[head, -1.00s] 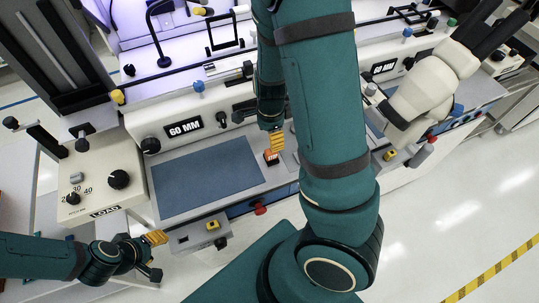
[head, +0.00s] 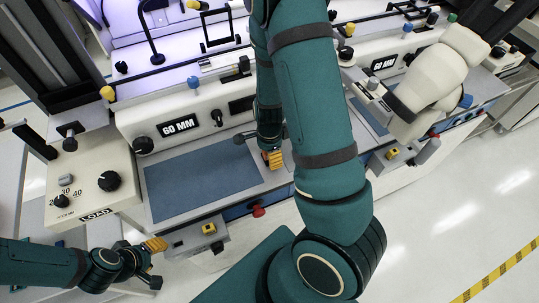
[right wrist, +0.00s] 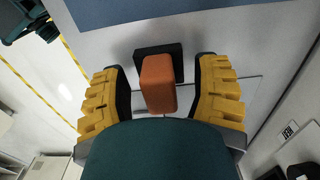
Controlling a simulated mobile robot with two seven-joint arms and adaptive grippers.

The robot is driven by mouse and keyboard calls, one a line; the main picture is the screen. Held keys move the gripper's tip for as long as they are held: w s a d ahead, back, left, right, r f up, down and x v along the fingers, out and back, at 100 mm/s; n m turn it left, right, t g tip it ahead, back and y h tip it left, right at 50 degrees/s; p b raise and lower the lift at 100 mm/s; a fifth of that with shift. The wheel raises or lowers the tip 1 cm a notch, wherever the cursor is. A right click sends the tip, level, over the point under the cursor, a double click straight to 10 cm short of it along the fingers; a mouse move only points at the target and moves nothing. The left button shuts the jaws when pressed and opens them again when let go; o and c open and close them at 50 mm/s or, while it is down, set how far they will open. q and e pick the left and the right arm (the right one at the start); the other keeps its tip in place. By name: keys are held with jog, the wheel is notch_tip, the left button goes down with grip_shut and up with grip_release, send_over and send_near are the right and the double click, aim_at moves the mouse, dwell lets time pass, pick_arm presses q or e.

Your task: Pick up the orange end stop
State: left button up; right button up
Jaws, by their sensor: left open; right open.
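The orange end stop (right wrist: 158,85) shows in the right wrist view as an orange block with a black base behind it, on a pale surface. My right gripper (right wrist: 158,75) is open, with a yellow ribbed finger on each side of the end stop. Gaps show between the fingers and the block. In the head view my right gripper (head: 272,158) points down at the right end of the blue mat, and it hides most or all of the end stop. My left gripper (head: 152,262) is open and empty at the lower left, in front of the bench.
The blue mat (head: 203,177) lies left of my right gripper. A white panel marked 60 MM (head: 180,126) stands behind it. A LOAD box (head: 95,180) with knobs is at the left. A red knob (head: 258,211) sticks out from the bench front.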

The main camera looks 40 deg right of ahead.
grip_shut()
jog(key=shift+r, duration=0.15)
